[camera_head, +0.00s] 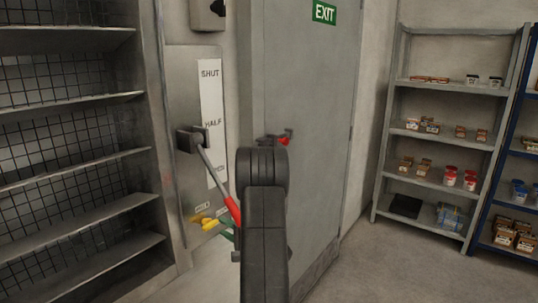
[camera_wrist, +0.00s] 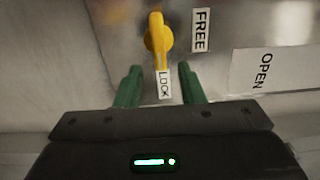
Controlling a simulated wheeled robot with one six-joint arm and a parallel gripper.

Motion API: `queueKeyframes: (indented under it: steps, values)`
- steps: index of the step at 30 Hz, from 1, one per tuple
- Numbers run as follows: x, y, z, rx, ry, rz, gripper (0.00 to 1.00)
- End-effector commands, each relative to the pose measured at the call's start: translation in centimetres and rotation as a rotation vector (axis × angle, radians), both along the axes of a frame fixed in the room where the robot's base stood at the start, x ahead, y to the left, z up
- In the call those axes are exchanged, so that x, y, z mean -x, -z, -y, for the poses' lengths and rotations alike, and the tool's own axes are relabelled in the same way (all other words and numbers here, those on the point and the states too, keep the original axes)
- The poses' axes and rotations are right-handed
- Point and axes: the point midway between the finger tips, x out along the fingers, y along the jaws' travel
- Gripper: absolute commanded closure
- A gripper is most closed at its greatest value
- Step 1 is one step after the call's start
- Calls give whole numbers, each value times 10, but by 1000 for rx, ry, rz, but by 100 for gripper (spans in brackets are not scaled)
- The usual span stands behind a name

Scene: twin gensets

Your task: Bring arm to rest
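My gripper (camera_wrist: 160,72) is open, its two green fingers apart with nothing held between them. A yellow latch handle (camera_wrist: 157,38) lies just ahead of the fingertips in the wrist view, pointing down at a LOCK label (camera_wrist: 164,84). I cannot tell how far off it is in depth. It also shows in the head view (camera_head: 203,220), low on the metal panel. My arm (camera_head: 264,225) stands in the middle of the head view and hides most of the gripper. A lever with a red grip (camera_head: 232,209) slants down right from its pivot, beside the arm.
A SHUT and HALF scale (camera_head: 211,105) runs down the panel. A FREE label (camera_wrist: 201,29) and an OPEN label (camera_wrist: 264,71) lie right of the latch. Empty wire-backed shelving (camera_head: 70,150) stands left, a grey exit door (camera_head: 305,110) behind my arm, a stocked rack (camera_head: 397,150) right.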

Motion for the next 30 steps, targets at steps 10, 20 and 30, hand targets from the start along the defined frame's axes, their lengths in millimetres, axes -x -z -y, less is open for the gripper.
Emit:
queueKeyframes:
  steps: [10,20,30]
  values:
    - [-33,-1,-43,36,0,47,65]
    - [-32,-6,-43,199,-1,257,65]
    - [-31,-9,-44,278,-1,358,65]
